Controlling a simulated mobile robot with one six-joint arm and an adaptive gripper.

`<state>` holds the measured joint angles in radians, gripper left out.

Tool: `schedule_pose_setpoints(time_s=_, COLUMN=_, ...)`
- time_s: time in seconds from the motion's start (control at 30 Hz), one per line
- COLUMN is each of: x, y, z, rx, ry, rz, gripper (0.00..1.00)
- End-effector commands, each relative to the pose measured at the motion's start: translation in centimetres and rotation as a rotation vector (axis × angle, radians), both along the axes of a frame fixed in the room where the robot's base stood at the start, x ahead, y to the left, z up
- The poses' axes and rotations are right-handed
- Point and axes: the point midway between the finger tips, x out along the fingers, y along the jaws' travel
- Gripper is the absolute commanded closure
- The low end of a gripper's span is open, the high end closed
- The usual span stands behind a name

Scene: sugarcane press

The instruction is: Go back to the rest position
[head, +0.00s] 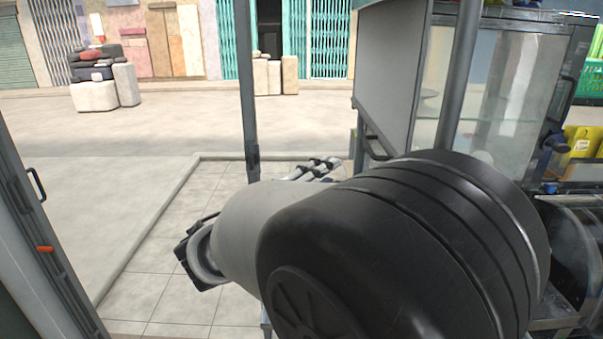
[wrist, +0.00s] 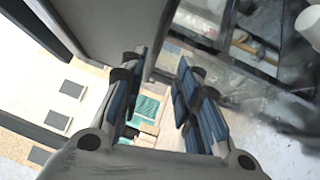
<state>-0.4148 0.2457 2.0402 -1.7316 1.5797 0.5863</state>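My gripper (wrist: 158,75) shows in the wrist view with its two blue-padded fingers spread apart. Nothing is held between them; only the background shows through the gap. In the head view my own dark and grey arm fills the lower middle and right, so I cannot make out the gripper's fingers clearly there.
A grey panel (head: 385,70) and a metal post (head: 455,100) stand close behind the arm. Yellow items (head: 582,142) and a green crate (head: 590,80) are at the far right. A white cup-like object (wrist: 309,25) is at the wrist view's right edge. Tiled floor (head: 150,295) at left is clear.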

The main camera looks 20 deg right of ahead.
Motion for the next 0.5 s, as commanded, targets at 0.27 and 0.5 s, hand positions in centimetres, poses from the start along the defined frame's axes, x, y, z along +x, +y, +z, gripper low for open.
schedule_pose_setpoints(time_s=0.27, x=-5.8, y=-5.2, z=-2.3, rx=0.214, ry=0.094, rz=-0.143, gripper=0.7)
schedule_pose_setpoints(time_s=0.5, x=-19.0, y=-7.5, z=-10.4, rx=0.811, ry=0.228, rz=-0.314, gripper=0.7)
